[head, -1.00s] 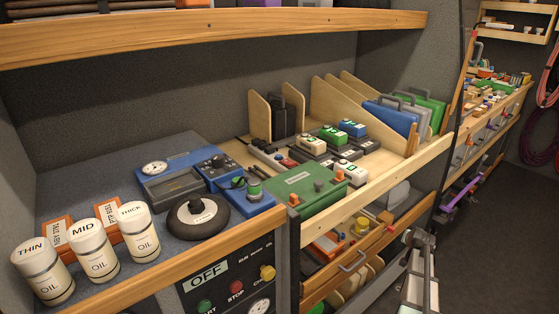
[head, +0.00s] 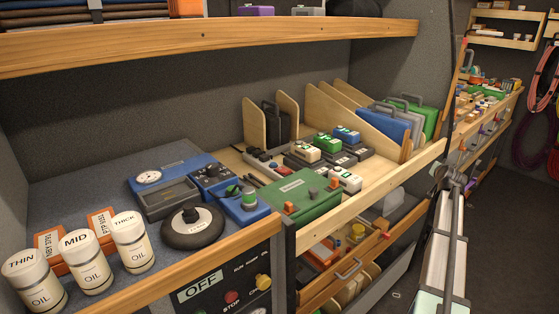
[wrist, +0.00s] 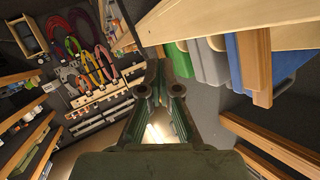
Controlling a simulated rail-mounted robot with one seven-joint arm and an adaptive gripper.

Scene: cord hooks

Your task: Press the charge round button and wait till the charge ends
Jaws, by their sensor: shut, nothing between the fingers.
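A dark control panel (head: 210,310) with an "OFF" display (head: 201,292) sits under the front edge of the left shelf, cut off by the bottom of the head view. A round yellow button (head: 263,282) is at its upper right, with only part of its lettering readable. A red stop button (head: 232,297) is to its left. My gripper (wrist: 160,78) is shut and empty in the wrist view, pointing away from the panel toward shelves and hanging cords. My arm is at the right of the head view, well apart from the panel.
Oil cans (head: 88,262) and a black round device (head: 193,225) stand on the shelf above the panel. A partly open wooden drawer (head: 345,268) lies between the panel and my arm. The aisle floor (head: 510,230) at right looks clear.

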